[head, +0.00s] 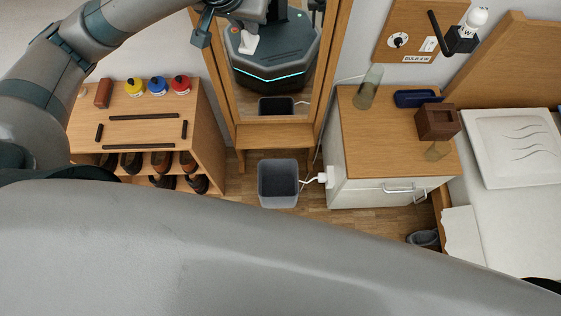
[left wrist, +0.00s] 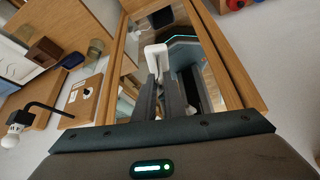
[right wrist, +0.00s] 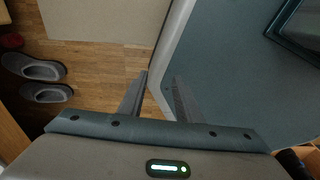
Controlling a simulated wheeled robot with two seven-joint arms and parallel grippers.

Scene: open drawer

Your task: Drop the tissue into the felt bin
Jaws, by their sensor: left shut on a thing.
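The white tissue (head: 248,42) is pinched in my left gripper (head: 250,27), high at the top of the head view in front of the mirror. In the left wrist view the tissue (left wrist: 155,52) stands out from between the closed fingers (left wrist: 162,85). The felt bin (head: 278,161), a dark grey open box, stands on the floor below the mirror, well below and apart from the tissue. No tissue shows inside it. My right gripper (right wrist: 160,75) shows only in the right wrist view. Its fingers are apart with nothing between them, close to my own base.
The mirror (head: 239,95) reflects my base and the bin. A shoe bench (head: 205,120) stands left, a drawer cabinet (head: 375,130) right, holding a glass (head: 368,88), blue tray (head: 417,98) and brown box (head: 437,121). A white plug (head: 323,178) is beside the bin. Slippers (right wrist: 35,67) lie on the floor.

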